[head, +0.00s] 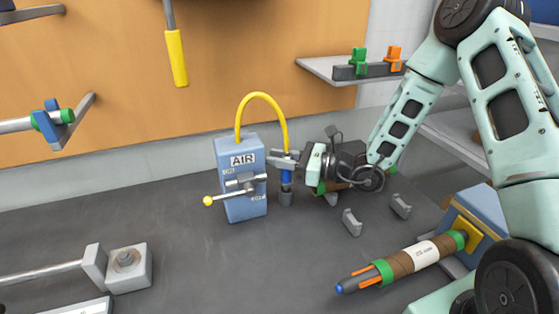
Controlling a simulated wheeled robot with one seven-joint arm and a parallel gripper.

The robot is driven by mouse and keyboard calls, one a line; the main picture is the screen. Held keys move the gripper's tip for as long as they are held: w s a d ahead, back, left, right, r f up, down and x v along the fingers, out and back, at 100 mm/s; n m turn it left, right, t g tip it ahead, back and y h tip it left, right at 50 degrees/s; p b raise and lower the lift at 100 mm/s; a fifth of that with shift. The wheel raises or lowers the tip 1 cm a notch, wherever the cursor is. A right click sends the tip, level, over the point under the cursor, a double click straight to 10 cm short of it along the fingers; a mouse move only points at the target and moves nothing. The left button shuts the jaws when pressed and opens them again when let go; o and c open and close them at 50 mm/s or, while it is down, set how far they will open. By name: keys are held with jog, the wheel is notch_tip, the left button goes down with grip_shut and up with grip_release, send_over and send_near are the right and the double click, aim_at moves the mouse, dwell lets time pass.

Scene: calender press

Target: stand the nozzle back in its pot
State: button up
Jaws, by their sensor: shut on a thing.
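The nozzle (286,178) is a slim blue piece, upright, on the end of the yellow hose (263,96) that arches over from the blue AIR box (240,185). The small grey pot (285,199) stands on the bench right beside the box. The nozzle is directly above the pot in the picture; I cannot tell whether its lower tip is inside the pot or only over it. My gripper (285,160) comes in from the right, level, with its fingers shut on the upper part of the nozzle. The fingers hide the nozzle's top.
The box has a lever with a yellow knob (208,201) on its front. Small grey brackets (352,222) stand to the right, near a long brown and green tool (405,262). A shelf (325,70) is on the wall.

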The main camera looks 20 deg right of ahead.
jog(key=shift+f, duration=0.55)
jog(key=o, duration=0.9)
